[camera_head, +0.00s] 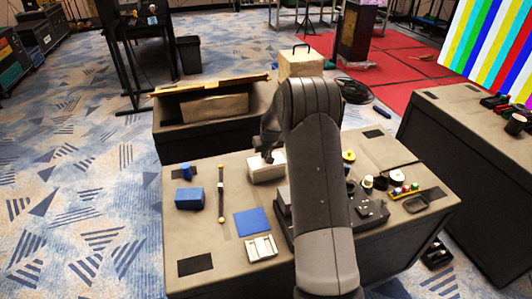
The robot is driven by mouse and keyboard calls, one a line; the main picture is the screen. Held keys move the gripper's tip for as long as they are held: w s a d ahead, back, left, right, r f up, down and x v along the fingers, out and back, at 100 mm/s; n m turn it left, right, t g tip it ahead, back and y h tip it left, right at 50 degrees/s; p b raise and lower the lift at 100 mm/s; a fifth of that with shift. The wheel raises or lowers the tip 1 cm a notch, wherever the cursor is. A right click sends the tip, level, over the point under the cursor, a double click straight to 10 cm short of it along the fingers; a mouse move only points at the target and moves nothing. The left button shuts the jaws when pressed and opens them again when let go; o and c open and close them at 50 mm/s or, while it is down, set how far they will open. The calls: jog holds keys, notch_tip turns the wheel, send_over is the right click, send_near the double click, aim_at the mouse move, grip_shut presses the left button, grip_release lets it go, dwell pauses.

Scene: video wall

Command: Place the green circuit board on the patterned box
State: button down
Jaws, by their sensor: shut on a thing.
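My gripper (268,157) is at the left of my arm, low over the table (215,240), at the top of a pale whitish box (262,172). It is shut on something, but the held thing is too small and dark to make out. I cannot tell whether it touches the pale box. I see no green circuit board clearly; my arm hides part of the table. No pattern shows on the pale box at this size, so I cannot tell whether it is the patterned box.
On the table are a blue box (189,198), a blue square (252,222), a pale tray-like item (261,248), a thin strip (221,195) and a dark device (371,209). A crate (205,132) stands behind. Small items crowd the right side. The front left is mostly clear.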

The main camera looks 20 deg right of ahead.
jog(key=c, duration=1.4)
grip_release()
jog(key=shift+f, duration=0.1)
jog(key=v, duration=1.2)
jog(key=s+a+r, duration=0.4)
jog(key=s+r, duration=0.4)
jog(key=s, duration=0.1)
jog(key=s+a+r, duration=0.3)
jog(key=s+r, duration=0.5)
jog(key=s, duration=0.1)
jog(key=s+a, duration=0.2)
jog(key=s, duration=1)
jog(key=s+a+r+t, duration=0.1)
jog(key=s+a, duration=0.1)
jog(key=s, duration=1)
